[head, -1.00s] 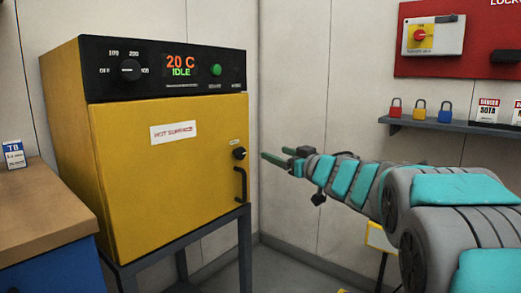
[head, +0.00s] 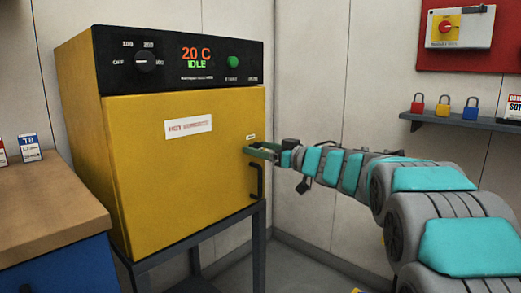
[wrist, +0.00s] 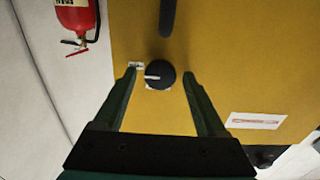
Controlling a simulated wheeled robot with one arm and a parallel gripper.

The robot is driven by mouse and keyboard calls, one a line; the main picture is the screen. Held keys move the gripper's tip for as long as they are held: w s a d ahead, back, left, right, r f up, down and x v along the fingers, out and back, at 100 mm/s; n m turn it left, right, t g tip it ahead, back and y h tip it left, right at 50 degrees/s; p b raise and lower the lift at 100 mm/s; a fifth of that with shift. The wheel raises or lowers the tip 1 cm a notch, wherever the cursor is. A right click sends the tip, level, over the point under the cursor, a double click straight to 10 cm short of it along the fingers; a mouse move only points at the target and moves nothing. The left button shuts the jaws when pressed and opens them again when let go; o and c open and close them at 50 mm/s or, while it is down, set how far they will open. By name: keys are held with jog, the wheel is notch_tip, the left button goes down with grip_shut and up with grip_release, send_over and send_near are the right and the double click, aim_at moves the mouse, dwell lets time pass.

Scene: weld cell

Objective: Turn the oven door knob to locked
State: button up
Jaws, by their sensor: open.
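The yellow oven (head: 180,170) stands on a dark stand, its door shut. The black door knob (wrist: 160,75) shows in the wrist view, with a white pointer line pointing left in that picture, towards a small white label (wrist: 135,65). My gripper (wrist: 160,72) is open, with one green finger on each side of the knob; whether they touch it I cannot tell. In the head view my gripper (head: 262,150) is at the right side of the door and hides the knob. The black door handle (head: 257,182) is just below it.
A wooden-topped bench (head: 45,190) stands at the left. A shelf (head: 440,121) with padlocks is on the right wall. A red fire extinguisher (wrist: 76,15) shows in the wrist view.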

jog(key=shift+w+a, duration=0.1)
grip_shut()
dwell(0.6)
